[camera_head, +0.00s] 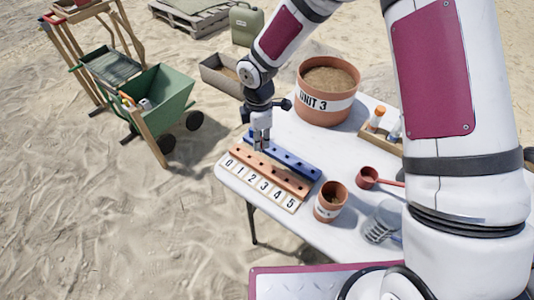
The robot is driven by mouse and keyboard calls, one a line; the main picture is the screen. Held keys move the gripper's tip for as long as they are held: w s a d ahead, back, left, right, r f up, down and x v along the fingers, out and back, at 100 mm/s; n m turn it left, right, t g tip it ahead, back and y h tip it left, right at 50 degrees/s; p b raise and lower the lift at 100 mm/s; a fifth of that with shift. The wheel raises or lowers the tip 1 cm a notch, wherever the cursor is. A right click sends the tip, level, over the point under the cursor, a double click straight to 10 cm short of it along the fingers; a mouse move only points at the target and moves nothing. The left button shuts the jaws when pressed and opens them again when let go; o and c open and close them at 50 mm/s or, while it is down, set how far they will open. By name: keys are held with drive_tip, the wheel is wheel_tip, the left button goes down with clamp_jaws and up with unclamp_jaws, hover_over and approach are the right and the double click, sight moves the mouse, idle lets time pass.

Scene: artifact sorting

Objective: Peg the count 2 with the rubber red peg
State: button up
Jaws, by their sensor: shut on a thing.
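The counting board (262,185) lies on the white table, with a row of holes in an orange-brown strip and number tiles 0 to 5 along its near edge. The tile for 2 (253,179) is third from the left. A dark blue strip with holes (290,160) lies along the board's far side. My gripper (261,144) points down over the blue strip's left part, close to the board's far edge. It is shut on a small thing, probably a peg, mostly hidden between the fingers. Its colour and whether it touches a hole cannot be made out.
A large pot marked UNIT 3 (327,96) stands behind the board. A small pot (330,202), a red scoop (368,178), a clear beaker (383,222) and a wooden holder with bottles (378,138) stand to the right. The table's left edge is close to the board.

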drive_tip(key=shift+w+d, duration=0.1)
idle(0.4)
drive_tip(key=shift+f+b, duration=1.45)
drive_tip(key=shift+f, duration=1.45)
drive_tip(key=shift+f+b, duration=1.2)
drive_tip(key=shift+f, duration=0.5)
drive_tip(key=o, duration=0.8)
wheel_tip(320, 180, up, 12)
drive_tip(key=shift+r, duration=0.1)
idle(0.4)
